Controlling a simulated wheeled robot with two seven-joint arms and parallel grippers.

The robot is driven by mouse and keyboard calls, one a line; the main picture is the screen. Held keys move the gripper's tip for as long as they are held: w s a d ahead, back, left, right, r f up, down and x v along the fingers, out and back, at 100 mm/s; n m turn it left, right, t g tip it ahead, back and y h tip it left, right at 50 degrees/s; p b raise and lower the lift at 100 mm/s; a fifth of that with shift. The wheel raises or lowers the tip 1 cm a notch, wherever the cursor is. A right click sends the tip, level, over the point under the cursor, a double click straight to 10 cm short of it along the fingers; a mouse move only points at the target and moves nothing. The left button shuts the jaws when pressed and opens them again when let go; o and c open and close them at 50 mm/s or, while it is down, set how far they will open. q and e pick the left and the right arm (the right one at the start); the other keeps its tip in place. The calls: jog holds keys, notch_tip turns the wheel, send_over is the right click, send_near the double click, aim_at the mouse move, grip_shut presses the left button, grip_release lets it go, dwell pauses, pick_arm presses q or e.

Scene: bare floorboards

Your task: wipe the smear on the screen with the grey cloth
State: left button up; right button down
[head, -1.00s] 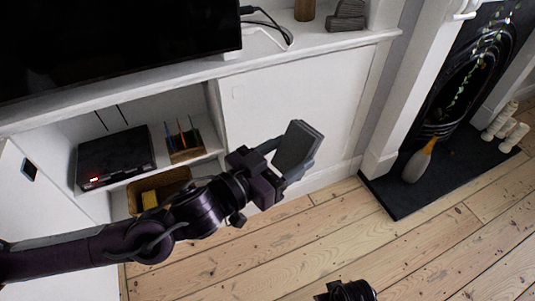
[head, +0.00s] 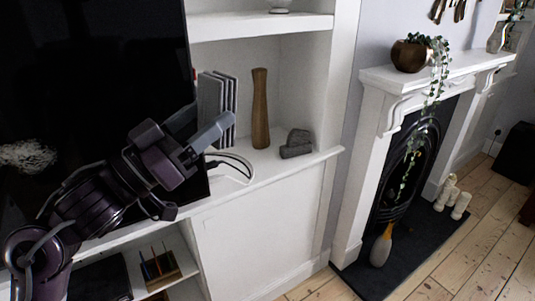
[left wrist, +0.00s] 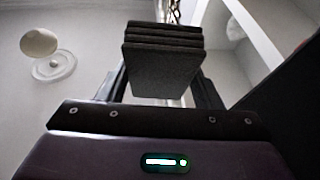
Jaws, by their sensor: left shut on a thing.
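The black screen (head: 90,70) fills the left of the head view. A whitish, speckled smear (head: 28,156) is on it near the left edge of the picture. My left gripper (head: 202,138) is in front of the screen's lower right corner, well to the right of the smear. It is shut on the grey cloth (head: 212,100), a thick folded pad with several layers. The cloth also shows between the fingers in the left wrist view (left wrist: 160,68), apart from the dark screen edge (left wrist: 292,100) at right. My right gripper is not in view.
A wooden vase (head: 260,110), a grey stone-like ornament (head: 297,144) and cables (head: 235,165) stand or lie on the cabinet top right of the screen. A fireplace with a white mantel (head: 430,75) is farther right. Shelves are below the screen.

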pick_arm(q)
jog(key=w+a+f+n+t+y+p, duration=0.1)
jog(key=a+n+t+y+p, duration=0.35)
jog(key=a, duration=0.55)
jog(key=w+a+f+n+t+y+p, duration=0.1)
jog(key=a+n+t+y, duration=0.35)
jog(key=a+y, duration=0.5)
jog(key=s+a+f+n+y+p, duration=0.1)
jog(key=s+a+f+n+y, duration=0.3)
jog(key=a+y, duration=0.45)
jog(key=s+a+f+n+y+p, duration=0.25)
jog(key=s+a+f+y, duration=0.2)
jog(key=a+y, duration=0.35)
jog(key=w+a+h+b, duration=0.1)
jog(key=w+a, duration=0.2)
jog(key=w, duration=0.2)
jog(key=shift+a+r+n+g, duration=0.15)
jog(key=shift+n+g, duration=0.25)
jog(key=shift+n, duration=0.05)
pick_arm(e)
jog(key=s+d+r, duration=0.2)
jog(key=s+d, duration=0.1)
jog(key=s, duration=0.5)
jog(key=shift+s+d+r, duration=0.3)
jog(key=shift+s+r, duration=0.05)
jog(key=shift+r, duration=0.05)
